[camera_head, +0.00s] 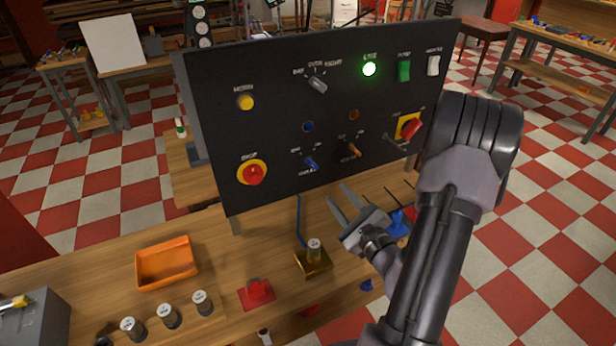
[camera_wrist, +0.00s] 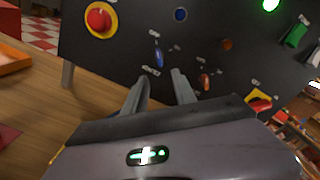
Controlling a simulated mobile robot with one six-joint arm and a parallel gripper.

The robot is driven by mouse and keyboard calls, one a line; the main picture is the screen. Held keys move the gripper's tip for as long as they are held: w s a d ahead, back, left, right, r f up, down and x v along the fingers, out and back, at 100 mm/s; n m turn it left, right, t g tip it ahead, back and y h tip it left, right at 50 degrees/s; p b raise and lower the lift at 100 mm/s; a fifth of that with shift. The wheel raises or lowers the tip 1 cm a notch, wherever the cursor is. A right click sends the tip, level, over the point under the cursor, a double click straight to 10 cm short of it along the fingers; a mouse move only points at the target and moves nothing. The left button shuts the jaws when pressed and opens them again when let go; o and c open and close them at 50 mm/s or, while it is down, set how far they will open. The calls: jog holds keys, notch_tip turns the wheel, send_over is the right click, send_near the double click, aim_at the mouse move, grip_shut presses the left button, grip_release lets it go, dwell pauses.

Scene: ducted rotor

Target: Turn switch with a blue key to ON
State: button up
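The blue key switch (camera_head: 311,163) is on the lower middle of the black control panel (camera_head: 225,120). Its handle tilts toward the upper left, and the small labels around it are too blurred to read surely. The blue key also shows in the wrist view (camera_wrist: 158,56), just beyond the fingertips. My gripper (camera_head: 335,190) is in front of the panel, below and right of the blue key. In the wrist view its two fingers (camera_wrist: 161,76) are apart with nothing between them, pointing at the panel. My gripper does not appear to touch the key.
An orange key switch (camera_head: 353,149) sits right of the blue one, with a red-and-yellow rotary switch (camera_head: 410,128) farther right. A red stop button (camera_head: 252,173) is at left. On the workbench below are a brass block (camera_head: 313,262), a red button base (camera_head: 257,292) and an orange tray (camera_head: 166,262).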

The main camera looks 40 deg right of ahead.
aim_at(315, 167)
jog(key=b+x, duration=0.6)
jog(key=x, duration=0.7)
jog(key=shift+a+b, duration=0.1)
jog(key=shift+b, duration=0.3)
grip_shut()
